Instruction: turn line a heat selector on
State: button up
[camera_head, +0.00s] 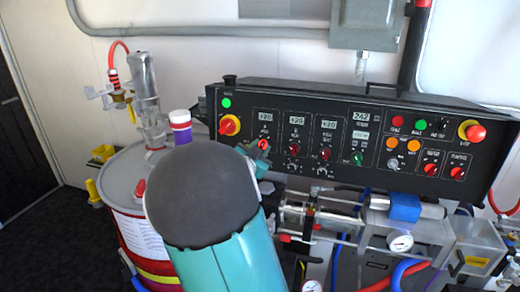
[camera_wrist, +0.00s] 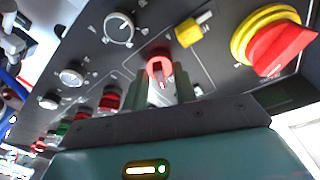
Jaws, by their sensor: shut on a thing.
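A red selector knob (camera_head: 265,143), the leftmost of the red selectors under the displays, sits on the black control panel (camera_head: 225,150). I take it as the line A heat selector; its label is not legible. In the wrist view the red selector (camera_wrist: 160,66) shows between the fingertips of my gripper (camera_wrist: 160,85), which is shut on it. In the head view my gripper (camera_head: 260,158) reaches the panel just below and beside this knob, partly covering it. The pointing direction of the knob is hard to tell.
A yellow-and-red rotary switch (camera_head: 229,125) is left of the selector; other red selectors (camera_head: 295,150) are to its right. Dials (camera_wrist: 119,28) and a yellow part (camera_wrist: 194,30) are close by. A drum (camera_head: 118,190) stands left; pipes and a gauge (camera_head: 401,243) are below.

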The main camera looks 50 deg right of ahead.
jog(key=shift+m, duration=0.7)
jog(key=o, duration=0.6)
jog(key=v, duration=1.3)
jog(key=shift+a, duration=0.45)
